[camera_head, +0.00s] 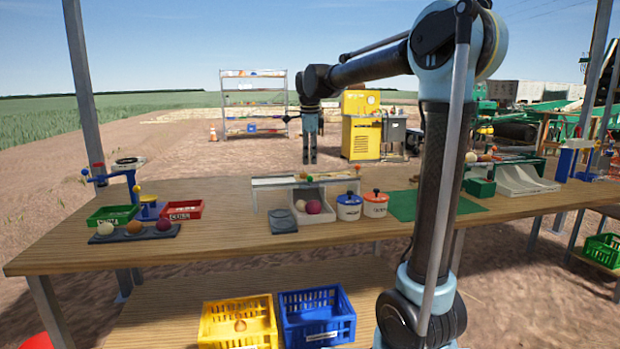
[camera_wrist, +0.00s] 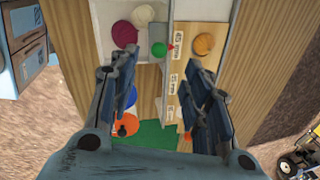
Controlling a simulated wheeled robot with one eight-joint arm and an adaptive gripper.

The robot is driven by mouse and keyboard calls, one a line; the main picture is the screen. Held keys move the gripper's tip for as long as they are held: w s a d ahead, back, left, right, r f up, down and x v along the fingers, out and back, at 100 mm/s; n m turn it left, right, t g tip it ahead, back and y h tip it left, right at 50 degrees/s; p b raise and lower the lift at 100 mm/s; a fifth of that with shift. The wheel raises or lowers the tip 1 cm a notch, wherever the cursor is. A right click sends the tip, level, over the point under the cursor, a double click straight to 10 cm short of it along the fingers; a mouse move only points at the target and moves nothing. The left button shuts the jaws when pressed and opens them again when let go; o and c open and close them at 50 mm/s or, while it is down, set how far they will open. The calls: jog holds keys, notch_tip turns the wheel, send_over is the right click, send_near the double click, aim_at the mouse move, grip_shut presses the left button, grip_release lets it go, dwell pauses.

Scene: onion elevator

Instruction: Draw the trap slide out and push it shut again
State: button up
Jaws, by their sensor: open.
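The grading channel (camera_head: 272,181) stands raised on the wooden table, with small coloured balls along its top. I cannot single out the trap slide for certain. An orange onion (camera_wrist: 204,43) rests on the wood right of the strip. My gripper (camera_head: 309,162) hangs pointing down above and behind the channel. In the wrist view its fingers (camera_wrist: 165,100) are apart, with the strip showing between them; nothing is held.
A bin with a cream and a dark red onion (camera_head: 314,206) stands under the channel. A blue-lidded pot (camera_head: 349,206) and an orange-lidded pot (camera_head: 375,204) stand right of it. A grey scale (camera_head: 283,221) lies in front. The green mat (camera_head: 430,206) is partly behind my arm.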

aim_at(304, 175)
jog(key=f, duration=0.3)
jog(key=w+f, duration=0.1)
jog(key=f, duration=0.4)
jog(key=shift+w+a+f, duration=0.1)
jog(key=shift+w+f, duration=0.25)
jog(key=shift+f, duration=0.05)
